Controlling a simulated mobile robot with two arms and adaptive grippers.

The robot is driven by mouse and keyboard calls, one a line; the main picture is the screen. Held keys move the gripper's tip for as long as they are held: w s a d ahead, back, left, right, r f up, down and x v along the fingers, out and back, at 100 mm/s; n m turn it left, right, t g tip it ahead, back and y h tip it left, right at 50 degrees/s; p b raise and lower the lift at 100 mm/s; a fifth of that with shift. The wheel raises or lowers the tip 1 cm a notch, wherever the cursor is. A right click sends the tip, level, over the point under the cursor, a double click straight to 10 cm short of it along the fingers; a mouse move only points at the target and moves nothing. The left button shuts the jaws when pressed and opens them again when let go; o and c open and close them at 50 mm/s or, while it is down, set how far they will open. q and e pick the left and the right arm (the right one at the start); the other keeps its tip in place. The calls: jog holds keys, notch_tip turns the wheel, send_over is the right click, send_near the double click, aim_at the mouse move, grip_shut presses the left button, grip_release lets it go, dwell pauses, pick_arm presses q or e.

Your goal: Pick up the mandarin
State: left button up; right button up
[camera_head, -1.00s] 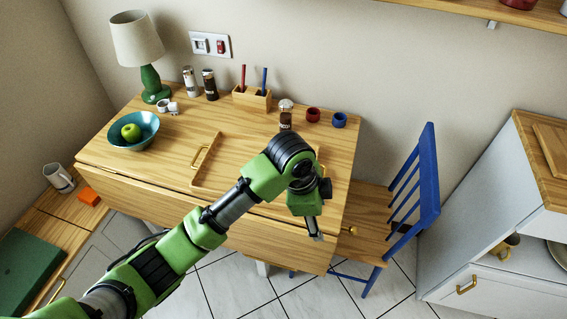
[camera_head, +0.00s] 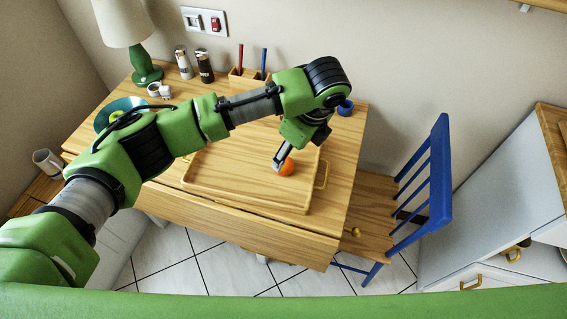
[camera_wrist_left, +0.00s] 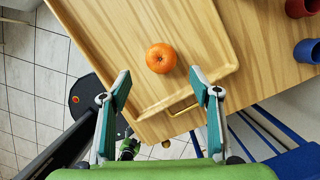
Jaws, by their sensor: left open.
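The orange mandarin (camera_head: 287,167) sits in the wooden tray (camera_head: 225,186) on the table, in the tray's right part. It also shows whole in the left wrist view (camera_wrist_left: 161,58), apart from the fingers. My left gripper (camera_head: 281,160) is above the tray, close to the mandarin, and hides part of it in the head view. In the left wrist view my left gripper (camera_wrist_left: 160,80) is open and empty, with its two fingers spread to either side below the mandarin.
The wooden table (camera_head: 335,205) has a lamp (camera_head: 125,30), a pen holder (camera_head: 247,80) and shakers at the back. A bowl (camera_head: 112,108) is partly hidden by my left arm. A blue-backed chair (camera_head: 437,185) stands right of the table. Red and blue cups (camera_wrist_left: 303,50) stand beside the tray.

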pick_arm(q)
jog(key=shift+w+a+f, duration=0.1)
jog(key=shift+a+f, duration=0.05)
jog(key=shift+f, duration=0.4)
jog(key=shift+w+a+f, duration=0.1)
jog(key=shift+f, duration=0.4)
jog(key=x, duration=0.3)
jog(key=shift+w+a+f+p, duration=0.1)
jog(key=shift+w+f+p, duration=0.05)
jog(key=shift+f+p, duration=0.15)
jog(key=shift+w+a+f, duration=0.1)
jog(key=shift+w+f, duration=0.05)
jog(key=shift+f, duration=0.35)
pick_arm(e)
jog(key=shift+w+a+r, duration=0.1)
jog(key=shift+w+r, duration=0.1)
jog(key=shift+w, duration=0.25)
jog(key=shift+w+a+r, duration=0.1)
jog(key=shift+w+r, duration=0.1)
jog(key=shift+w, duration=0.25)
pick_arm(q)
jog(key=c, duration=1.2)
pick_arm(e)
jog(key=shift+s+d, duration=0.1)
jog(key=shift+s, duration=0.05)
